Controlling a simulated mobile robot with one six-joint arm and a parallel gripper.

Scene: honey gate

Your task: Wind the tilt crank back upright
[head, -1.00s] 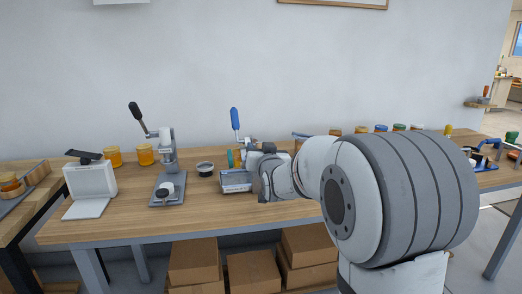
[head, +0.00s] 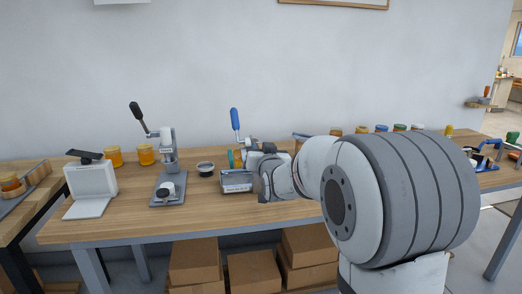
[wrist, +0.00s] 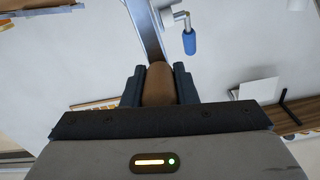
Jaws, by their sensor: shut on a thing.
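The arm runs up out of the frame. My gripper (wrist: 159,72) is shut on the brown grip, with one dark finger on each side. In the head view my gripper (head: 268,178) is at the middle of the bench, beside a device with a blue-handled lever (head: 235,119). The lever also shows in the wrist view (wrist: 189,42).
A grey box-like part (head: 237,181) is just left of my gripper. A small dark-rimmed bowl (head: 205,168) and a press with a black handle (head: 169,160) stand farther left on the wooden bench (head: 130,215). Jars (head: 146,154) are behind. Cardboard boxes (head: 253,272) sit underneath.

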